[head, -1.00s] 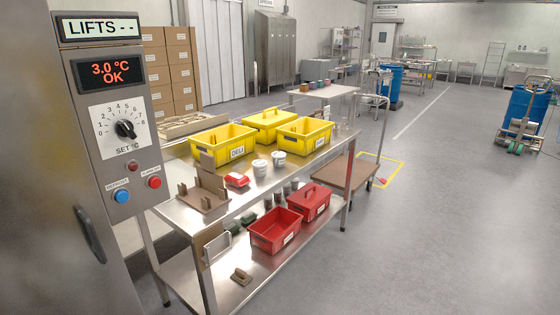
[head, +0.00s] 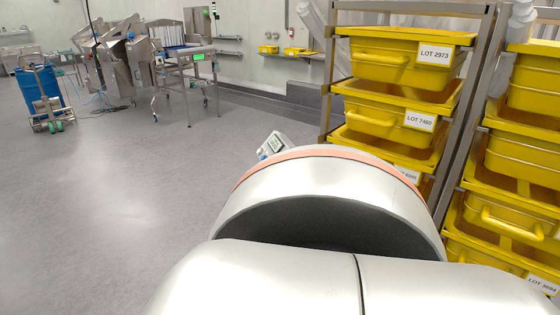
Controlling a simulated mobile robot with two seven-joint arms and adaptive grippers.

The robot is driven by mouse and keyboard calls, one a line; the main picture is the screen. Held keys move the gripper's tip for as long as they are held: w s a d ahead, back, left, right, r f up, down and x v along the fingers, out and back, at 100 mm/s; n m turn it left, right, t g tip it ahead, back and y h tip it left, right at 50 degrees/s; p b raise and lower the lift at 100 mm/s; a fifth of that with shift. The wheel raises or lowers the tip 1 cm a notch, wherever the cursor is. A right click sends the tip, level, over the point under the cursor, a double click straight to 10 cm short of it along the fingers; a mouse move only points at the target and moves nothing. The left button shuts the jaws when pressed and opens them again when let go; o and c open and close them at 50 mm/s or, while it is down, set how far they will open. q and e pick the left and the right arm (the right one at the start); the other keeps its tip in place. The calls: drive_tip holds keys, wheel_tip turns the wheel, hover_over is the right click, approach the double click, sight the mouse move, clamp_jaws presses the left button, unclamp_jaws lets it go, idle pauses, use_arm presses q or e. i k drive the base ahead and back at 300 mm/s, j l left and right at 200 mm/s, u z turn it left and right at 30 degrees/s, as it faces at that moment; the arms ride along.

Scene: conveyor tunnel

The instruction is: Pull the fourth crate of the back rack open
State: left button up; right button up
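A metal rack (head: 473,110) holds yellow crates, one above another. I take it as the back rack because it stands farther off. Its top crate (head: 385,66) is labelled LOT 2973. The crate below it (head: 377,117) reads LOT 7460. A third crate (head: 371,142) sits under that, its label partly covered. Anything lower in this rack is hidden behind my large white arm link, so I cannot see a fourth crate. The visible crates appear to sit in their tiers.
A nearer stack of yellow crates (head: 508,220) stands at the right edge, one labelled LOT 3694. Steel machinery (head: 160,55) and a blue drum (head: 42,88) stand far left. The floor at left is clear.

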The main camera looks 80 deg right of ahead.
sight(528, 214)
drive_tip(key=z, duration=4.2)
